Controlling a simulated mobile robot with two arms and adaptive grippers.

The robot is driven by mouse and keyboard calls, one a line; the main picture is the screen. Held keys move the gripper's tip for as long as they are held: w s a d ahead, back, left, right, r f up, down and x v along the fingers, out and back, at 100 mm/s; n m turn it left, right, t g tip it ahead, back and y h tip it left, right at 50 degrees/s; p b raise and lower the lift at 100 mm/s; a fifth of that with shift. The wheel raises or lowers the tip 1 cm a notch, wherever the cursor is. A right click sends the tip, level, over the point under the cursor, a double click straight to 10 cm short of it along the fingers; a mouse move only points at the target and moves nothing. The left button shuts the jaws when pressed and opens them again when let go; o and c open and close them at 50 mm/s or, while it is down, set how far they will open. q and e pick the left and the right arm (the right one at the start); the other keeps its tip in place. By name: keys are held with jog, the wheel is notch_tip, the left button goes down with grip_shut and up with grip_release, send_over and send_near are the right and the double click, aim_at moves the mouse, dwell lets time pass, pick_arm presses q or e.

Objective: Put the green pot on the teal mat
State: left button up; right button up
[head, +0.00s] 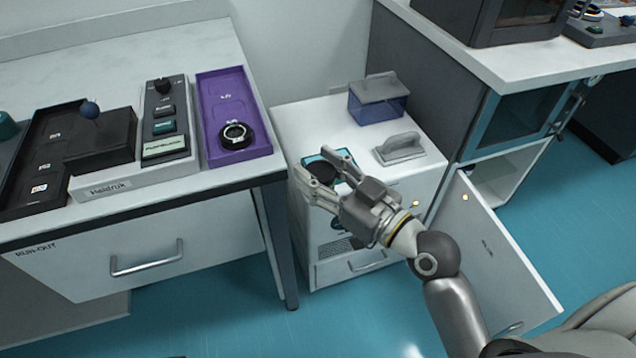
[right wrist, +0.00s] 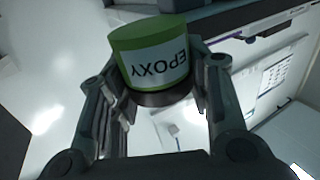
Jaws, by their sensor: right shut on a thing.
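The green pot (right wrist: 150,60), with a white EPOXY label and a dark end, is between the fingers of my right gripper in the right wrist view. My right gripper (head: 322,172) is shut on it above the low white cabinet. In the head view a dark round surface shows between the fingers, likely the pot's end; the rest is hidden. The teal mat (head: 327,152) lies on the cabinet top, behind and under the gripper, mostly covered. I cannot tell whether the pot touches the mat. My left gripper is not in view.
On the low cabinet (head: 300,118) stand a blue box with a grey lid (head: 378,98) and a grey handled tool (head: 399,148). A purple tray (head: 233,115) with a black ring and a control box (head: 165,120) are on the left table. An open cabinet door (head: 490,250) is at right.

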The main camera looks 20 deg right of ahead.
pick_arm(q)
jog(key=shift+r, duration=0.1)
